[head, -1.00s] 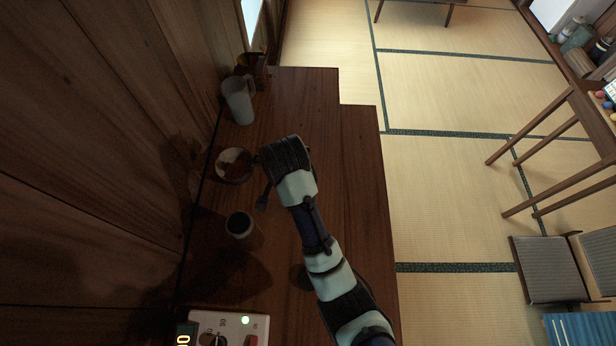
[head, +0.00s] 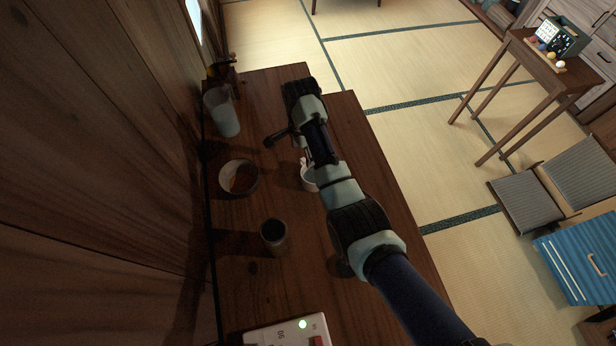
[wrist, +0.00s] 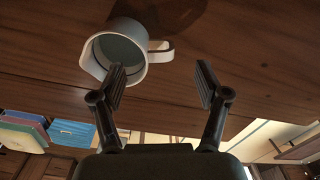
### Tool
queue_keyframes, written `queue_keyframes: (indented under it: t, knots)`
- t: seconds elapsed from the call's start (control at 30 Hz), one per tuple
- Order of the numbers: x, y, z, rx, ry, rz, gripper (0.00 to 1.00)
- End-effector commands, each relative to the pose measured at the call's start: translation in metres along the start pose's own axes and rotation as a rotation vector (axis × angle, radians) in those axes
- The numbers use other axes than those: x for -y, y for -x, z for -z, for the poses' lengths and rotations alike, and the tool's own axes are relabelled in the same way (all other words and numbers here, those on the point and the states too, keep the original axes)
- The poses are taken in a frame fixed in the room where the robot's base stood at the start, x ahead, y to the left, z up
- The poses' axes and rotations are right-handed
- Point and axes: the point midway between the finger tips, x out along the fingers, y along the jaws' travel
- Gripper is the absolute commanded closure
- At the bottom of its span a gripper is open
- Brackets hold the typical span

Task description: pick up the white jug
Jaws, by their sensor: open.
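My gripper (wrist: 160,84) is open and empty. Its left fingertip overlaps the jug's lower rim in the picture, and its right finger is clear of the handle.
A bowl with reddish-brown contents (head: 239,190) and a brown cup (head: 275,240) stand nearer on the counter. A dark object (head: 220,70) stands behind the jug. A white device (head: 288,331) is at the near edge.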

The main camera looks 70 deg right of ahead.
Motion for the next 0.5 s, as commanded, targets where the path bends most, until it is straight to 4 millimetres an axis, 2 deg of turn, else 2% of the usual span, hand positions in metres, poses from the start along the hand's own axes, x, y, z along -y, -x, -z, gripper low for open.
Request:
queue_keyframes:
  t: [0.03,0.2,0.4,0.5]
  knots:
    - [0.000,-0.007,-0.001,0.000,0.001,-0.001,0.25]
    - [-0.001,-0.014,0.000,0.000,0.002,-0.001,0.25]
    - [-0.004,-0.049,0.001,0.001,0.002,-0.002,0.25]
    - [-0.003,-0.060,0.001,0.000,0.002,0.001,0.25]
